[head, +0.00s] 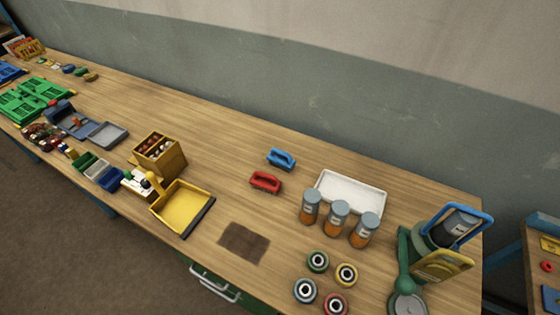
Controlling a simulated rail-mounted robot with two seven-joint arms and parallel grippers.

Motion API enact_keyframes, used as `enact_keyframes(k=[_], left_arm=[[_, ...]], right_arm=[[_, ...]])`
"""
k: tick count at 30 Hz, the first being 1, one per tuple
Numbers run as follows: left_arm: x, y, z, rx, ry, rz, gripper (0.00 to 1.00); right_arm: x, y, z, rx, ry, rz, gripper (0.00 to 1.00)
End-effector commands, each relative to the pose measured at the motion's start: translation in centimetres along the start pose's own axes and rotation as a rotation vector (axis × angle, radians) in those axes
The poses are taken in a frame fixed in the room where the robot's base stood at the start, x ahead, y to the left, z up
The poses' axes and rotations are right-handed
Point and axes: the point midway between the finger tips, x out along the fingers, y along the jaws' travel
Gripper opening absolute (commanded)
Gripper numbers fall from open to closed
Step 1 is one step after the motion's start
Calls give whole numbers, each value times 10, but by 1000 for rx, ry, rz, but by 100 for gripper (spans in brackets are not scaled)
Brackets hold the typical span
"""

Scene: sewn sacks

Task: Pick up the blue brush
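The blue brush (281,159) lies on the wooden workbench, right of the middle of the head view. Neither of my grippers shows in the head view.
A white tray (350,193) and several orange jars (336,219) stand right of the brushes. A yellow dustpan (182,207) and a yellow box (160,155) are to the left. A brown patch (244,242) lies in front. Bench behind the blue brush is clear.

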Motion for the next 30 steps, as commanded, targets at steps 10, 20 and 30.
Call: enact_keyframes(k=[10, 20, 30], left_arm=[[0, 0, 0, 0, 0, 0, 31], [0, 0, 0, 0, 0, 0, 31], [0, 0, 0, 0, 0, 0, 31]], right_arm=[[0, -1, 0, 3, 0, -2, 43], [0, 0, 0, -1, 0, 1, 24], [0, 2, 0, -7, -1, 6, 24]])
